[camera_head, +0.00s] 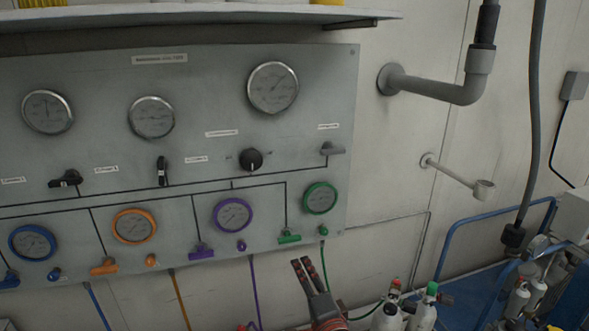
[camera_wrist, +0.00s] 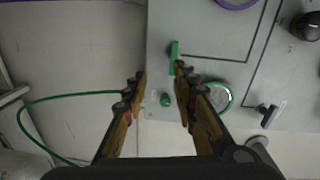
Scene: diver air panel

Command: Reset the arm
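My gripper (camera_head: 308,272) is at the lower middle of the head view, in front of the wall just below the panel's lower right part. In the wrist view my gripper (camera_wrist: 158,72) has its two fingers apart with nothing between the tips. The grey panel (camera_head: 210,62) carries a green-rimmed gauge (camera_head: 320,198), a green valve handle (camera_head: 289,238) and a small green knob (camera_head: 323,231). In the wrist view the green handle (camera_wrist: 174,54) is near the right fingertip, the green knob (camera_wrist: 165,100) shows between the fingers, and the green gauge (camera_wrist: 218,97) is partly hidden by the right finger.
A grey pipe (camera_head: 435,88) and a small bracket (camera_head: 458,174) stick out from the wall at right. Gas cylinders (camera_head: 424,310) and a blue rail (camera_head: 480,219) stand at lower right. A shelf (camera_head: 190,14) overhangs the panel. A green hose (camera_wrist: 70,97) runs left in the wrist view.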

